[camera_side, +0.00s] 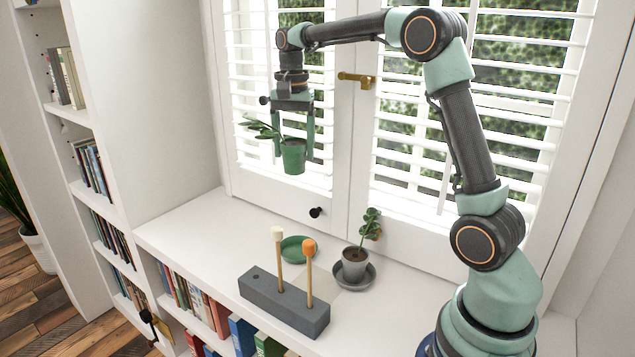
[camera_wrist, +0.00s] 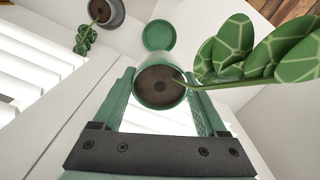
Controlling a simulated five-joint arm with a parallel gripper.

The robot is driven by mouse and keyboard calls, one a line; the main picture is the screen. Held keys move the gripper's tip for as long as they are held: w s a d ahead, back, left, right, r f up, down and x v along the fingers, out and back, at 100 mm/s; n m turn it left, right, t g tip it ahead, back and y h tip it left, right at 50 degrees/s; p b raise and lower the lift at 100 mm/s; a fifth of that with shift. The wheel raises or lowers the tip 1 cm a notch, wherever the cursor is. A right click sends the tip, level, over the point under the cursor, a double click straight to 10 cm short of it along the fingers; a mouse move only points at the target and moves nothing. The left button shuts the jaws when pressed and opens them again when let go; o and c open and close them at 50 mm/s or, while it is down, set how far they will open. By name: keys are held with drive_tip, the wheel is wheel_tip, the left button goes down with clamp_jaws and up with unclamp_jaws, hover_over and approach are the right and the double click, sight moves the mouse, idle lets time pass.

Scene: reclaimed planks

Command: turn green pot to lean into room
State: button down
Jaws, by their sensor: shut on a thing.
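The green pot (camera_side: 293,156) hangs in the air above the white sill, in front of the left shutter. My gripper (camera_side: 293,145) is shut on it, one finger on each side. The pot looks upright. Its leafy plant leans to the left in the side view, toward the bookcase side. In the wrist view the pot (camera_wrist: 160,87) shows its soil between my fingers, and a stem with large veined leaves (camera_wrist: 250,50) reaches right. The empty green saucer (camera_side: 298,249) sits on the sill below; it also shows in the wrist view (camera_wrist: 158,35).
A grey pot (camera_side: 354,265) with a small plant stands in a dark saucer to the right. A dark grey block (camera_side: 284,302) holds two upright sticks in front of the green saucer. Window shutters (camera_side: 330,100) stand behind. The sill's left part is clear.

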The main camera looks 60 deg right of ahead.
wheel_tip(320, 180, down, 19)
drive_tip(key=n, duration=0.5)
drive_tip(key=shift+f, duration=1.6)
unclamp_jaws()
drive_tip(key=shift+r, duration=0.1)
wheel_tip(320, 180, up, 12)
drive_tip(key=s+a+r+n+t, duration=0.2)
drive_tip(key=s+a+r+n, duration=0.2)
drive_tip(key=s+a, duration=0.2)
drive_tip(key=s+a+r+n+t, duration=0.3)
drive_tip(key=s+a, duration=0.3)
drive_tip(key=s, duration=0.4)
drive_tip(key=shift+a+r+n+t, duration=0.3)
drive_tip(key=shift+r+n, duration=0.4)
drive_tip(key=shift+r, duration=0.15)
